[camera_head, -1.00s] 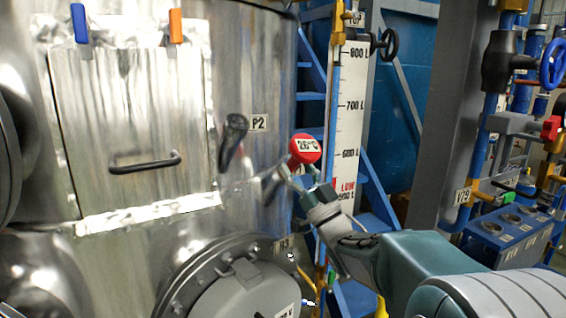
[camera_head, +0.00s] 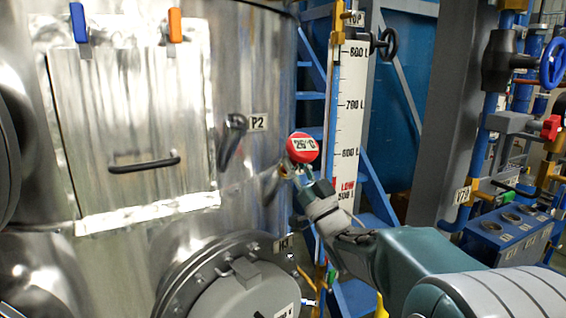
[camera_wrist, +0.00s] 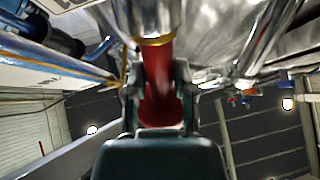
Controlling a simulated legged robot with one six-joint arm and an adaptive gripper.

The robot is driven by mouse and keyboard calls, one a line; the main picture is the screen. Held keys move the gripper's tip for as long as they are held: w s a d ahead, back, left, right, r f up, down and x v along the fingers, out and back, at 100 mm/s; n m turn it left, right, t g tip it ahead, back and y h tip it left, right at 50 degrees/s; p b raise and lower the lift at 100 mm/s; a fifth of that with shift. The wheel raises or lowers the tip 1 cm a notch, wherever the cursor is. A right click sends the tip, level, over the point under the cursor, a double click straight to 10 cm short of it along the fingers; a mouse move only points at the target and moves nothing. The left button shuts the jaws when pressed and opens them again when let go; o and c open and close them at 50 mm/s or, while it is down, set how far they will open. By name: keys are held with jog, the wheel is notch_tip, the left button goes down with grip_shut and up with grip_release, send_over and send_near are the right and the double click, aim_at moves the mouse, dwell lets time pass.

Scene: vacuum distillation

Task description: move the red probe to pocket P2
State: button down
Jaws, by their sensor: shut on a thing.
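The red probe (camera_head: 303,147) has a round red head with a white band reading about 26°C. It is by the right side of the steel vessel. My gripper (camera_head: 293,174) is shut on it, just below and behind the head. In the wrist view, the probe's red body (camera_wrist: 160,78) is between my two fingers, with a brass ring at its far end close to shiny metal. I cannot tell whether its tip is in a fitting. Pocket P2 (camera_head: 236,123) is a dark, round fitting on the vessel wall, left of the probe, beside its label.
The steel vessel (camera_head: 130,120) has a hatch with a black handle (camera_head: 145,164) and a bolted round cover (camera_head: 235,285) below. A level scale (camera_head: 349,105) stands just right of the probe. Blue piping and valves (camera_head: 485,130) are further right.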

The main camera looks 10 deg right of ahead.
aim_at(313, 159)
jog(key=shift+s+d+r, duration=0.2)
jog(key=shift+s+r, duration=0.3)
jog(key=shift+r, duration=0.15)
jog(key=shift+s+d+r, duration=0.25)
jog(key=shift+s+r, duration=0.2)
jog(key=shift+r, duration=0.15)
jog(key=shift+s+d+r, duration=0.2)
jog(key=shift+s+r, duration=0.3)
jog(key=shift+r, duration=0.15)
jog(key=shift+s+d+r, duration=0.25)
jog(key=shift+s+r, duration=0.25)
jog(key=shift+r, duration=0.15)
jog(key=shift+s+d+r, duration=0.2)
jog(key=shift+s+r, duration=0.25)
jog(key=shift+r, duration=0.15)
jog(key=shift+s+d+r, duration=0.25)
jog(key=shift+s+r, duration=0.25)
jog(key=shift+r, duration=0.15)
jog(key=s+d+f, duration=0.1)
jog(key=s+d, duration=0.2)
jog(key=s, duration=0.2)
jog(key=shift+s+f, duration=0.25)
jog(key=shift+s, duration=0.15)
dwell(1.0)
